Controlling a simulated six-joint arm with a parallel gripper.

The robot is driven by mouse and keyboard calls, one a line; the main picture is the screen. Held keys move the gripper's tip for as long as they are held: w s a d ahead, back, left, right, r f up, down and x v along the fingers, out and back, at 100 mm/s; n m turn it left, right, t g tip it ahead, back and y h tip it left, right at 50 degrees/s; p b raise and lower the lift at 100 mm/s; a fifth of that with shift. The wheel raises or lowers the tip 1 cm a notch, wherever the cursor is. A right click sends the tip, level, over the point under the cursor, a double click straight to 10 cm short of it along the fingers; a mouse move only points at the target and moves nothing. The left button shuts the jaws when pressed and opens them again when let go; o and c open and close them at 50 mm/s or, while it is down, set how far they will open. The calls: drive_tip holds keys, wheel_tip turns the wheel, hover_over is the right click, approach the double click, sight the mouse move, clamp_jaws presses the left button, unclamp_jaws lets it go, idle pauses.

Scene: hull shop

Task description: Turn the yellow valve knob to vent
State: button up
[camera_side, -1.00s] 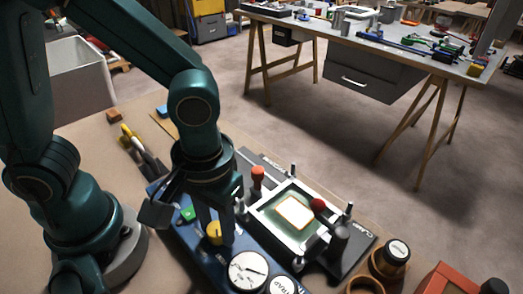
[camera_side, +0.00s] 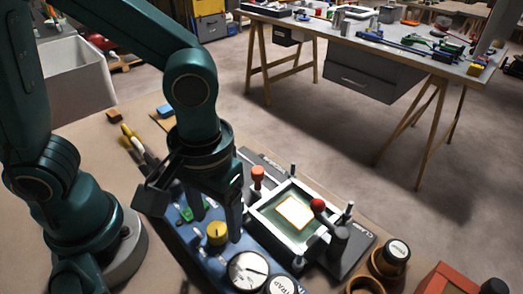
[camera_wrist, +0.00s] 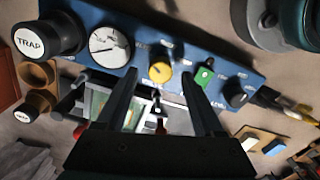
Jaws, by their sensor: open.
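The yellow valve knob (camera_side: 217,233) sits on a blue panel (camera_side: 187,234) in the side view. It also shows in the wrist view (camera_wrist: 160,72), with a small mark on its face; its exact setting is too small to read. My gripper (camera_side: 216,226) is open above the panel, one finger on either side of the knob and apart from it. In the wrist view my gripper (camera_wrist: 158,75) has its fingertips spread to the left and right of the knob, with clear gaps.
A clamp frame (camera_side: 262,212) with a red-topped handle (camera_side: 318,205) stands close to the right of the gripper.

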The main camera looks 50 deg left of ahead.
sight(217, 228)
drive_tip(key=shift+r, duration=1.6)
drive_tip(key=a+r+m+t, duration=0.3)
drive_tip(key=a+r+t, duration=0.2)
drive_tip(key=a, duration=0.4)
drive_tip(key=shift+w+a+r+t, duration=0.15)
drive_tip(key=shift+w+a+t, duration=0.05)
drive_tip(key=shift+a+t, duration=0.1)
